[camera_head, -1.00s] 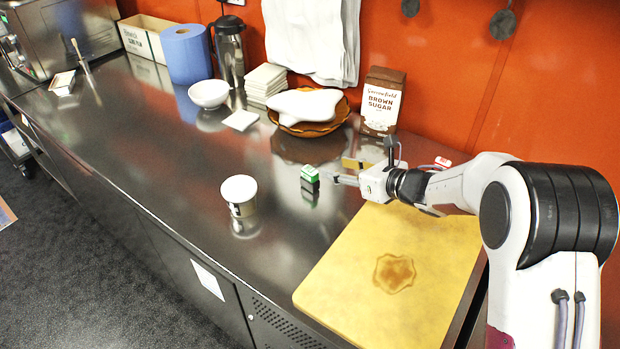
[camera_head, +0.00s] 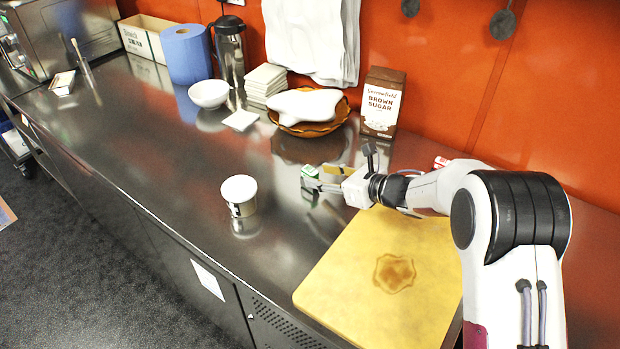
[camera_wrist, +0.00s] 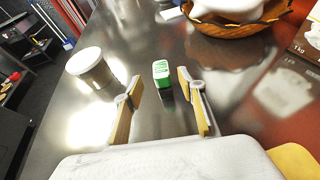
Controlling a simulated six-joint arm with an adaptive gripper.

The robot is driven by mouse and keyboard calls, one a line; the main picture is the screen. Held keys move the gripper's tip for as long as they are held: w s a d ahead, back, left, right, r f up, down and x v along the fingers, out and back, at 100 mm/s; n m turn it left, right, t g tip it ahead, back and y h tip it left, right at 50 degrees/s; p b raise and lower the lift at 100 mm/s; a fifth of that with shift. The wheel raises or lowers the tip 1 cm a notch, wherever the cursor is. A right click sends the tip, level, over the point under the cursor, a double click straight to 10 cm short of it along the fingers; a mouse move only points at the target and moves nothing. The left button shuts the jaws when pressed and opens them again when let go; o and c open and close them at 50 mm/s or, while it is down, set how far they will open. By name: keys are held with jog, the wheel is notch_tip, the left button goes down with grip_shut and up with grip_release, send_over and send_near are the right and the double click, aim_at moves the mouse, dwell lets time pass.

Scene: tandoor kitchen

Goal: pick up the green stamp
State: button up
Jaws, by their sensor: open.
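The green stamp (camera_head: 309,172) is a small block with a white and green top, standing on the steel counter. In the wrist view the stamp (camera_wrist: 161,71) lies ahead, between the lines of the two fingers and a little beyond their tips. My gripper (camera_head: 322,181) is open and empty, low over the counter, and from the head camera it partly covers the stamp. In the wrist view my gripper (camera_wrist: 163,88) shows its two tan-padded fingers spread apart.
A white tub (camera_head: 239,195) stands left of the stamp. A yellow board (camera_head: 350,275) lies in front, and a brown sugar box (camera_head: 382,102) stands behind. A basket-like orange dish (camera_head: 318,128) holds a white star-shaped dish (camera_head: 305,104). The counter left of the tub is clear.

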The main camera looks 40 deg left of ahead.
aim_at(316, 175)
jog(key=shift+a, duration=0.15)
jog(key=shift+f+x, duration=0.15)
jog(key=shift+x, duration=1.15)
jog(key=shift+f+x, duration=0.15)
jog(key=shift+x, duration=1.1)
jog(key=shift+w, duration=0.2)
grip_shut()
